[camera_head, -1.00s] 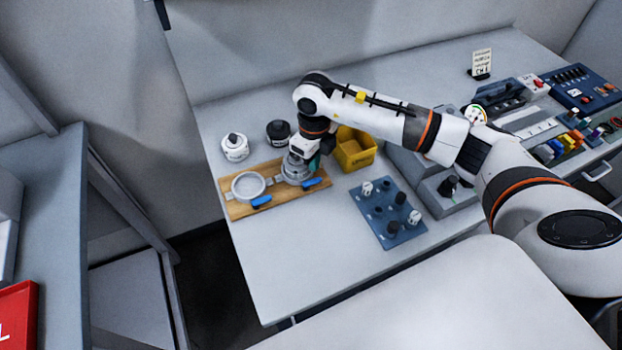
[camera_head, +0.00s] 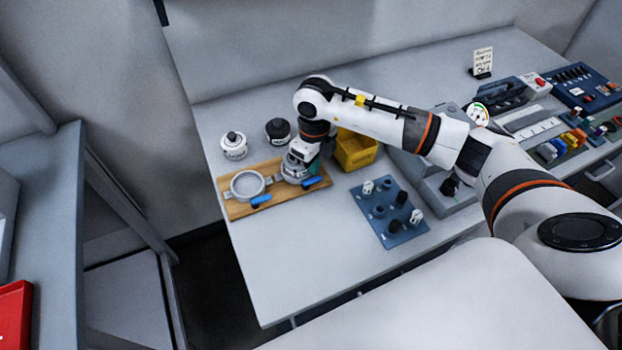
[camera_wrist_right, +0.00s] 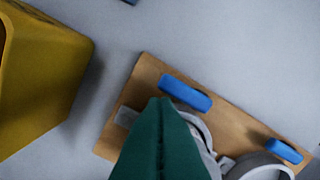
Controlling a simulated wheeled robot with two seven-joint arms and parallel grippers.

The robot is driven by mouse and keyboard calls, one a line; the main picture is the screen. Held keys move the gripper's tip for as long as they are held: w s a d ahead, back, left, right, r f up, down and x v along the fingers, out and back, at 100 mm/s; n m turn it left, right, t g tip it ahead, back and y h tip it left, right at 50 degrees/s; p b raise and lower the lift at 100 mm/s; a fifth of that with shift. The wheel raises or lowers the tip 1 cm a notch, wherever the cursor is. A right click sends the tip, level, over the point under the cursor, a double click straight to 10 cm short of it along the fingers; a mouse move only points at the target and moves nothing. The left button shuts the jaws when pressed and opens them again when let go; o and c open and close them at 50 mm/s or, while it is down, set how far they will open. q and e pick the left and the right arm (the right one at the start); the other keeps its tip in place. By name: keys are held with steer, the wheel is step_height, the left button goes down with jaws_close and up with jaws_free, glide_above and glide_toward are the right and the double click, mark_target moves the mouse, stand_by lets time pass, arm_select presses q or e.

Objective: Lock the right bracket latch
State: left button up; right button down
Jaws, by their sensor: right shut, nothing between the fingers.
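A wooden board (camera_head: 283,193) carries two round grey brackets. The right bracket (camera_head: 293,175) is partly hidden behind my right gripper (camera_head: 313,168). Its blue latch handle (camera_head: 313,183) shows at the front of the ring, and also in the right wrist view (camera_wrist_right: 185,93). I cannot tell from these frames whether the latch is locked. The right gripper's teal fingers (camera_wrist_right: 162,103) are shut and empty, over or beside the right bracket in the right wrist view. The left bracket (camera_head: 247,185) is an open ring with its own blue latch handle (camera_head: 261,201). My left gripper is out of view.
A yellow bin (camera_head: 356,150) stands close to the right of the gripper. A white-topped jar (camera_head: 233,147) and a dark jar (camera_head: 278,131) stand behind the board. A blue panel with several knobs (camera_head: 388,225) lies to the right. The table front is clear.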

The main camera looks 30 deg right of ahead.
steer(key=shift+s+f, duration=0.15)
steer(key=shift+f, duration=0.15)
steer(key=shift+s+f, duration=0.3)
steer(key=shift+s, duration=0.05)
stand_by(0.4)
steer(key=shift+s+d, duration=0.2)
steer(key=shift+s, duration=0.2)
steer(key=shift+s+d+r, duration=0.1)
steer(key=shift+s+d, duration=0.05)
steer(key=shift+d, duration=0.05)
steer(key=shift+a+r, duration=0.15)
steer(key=shift+a, duration=0.05)
stand_by(0.3)
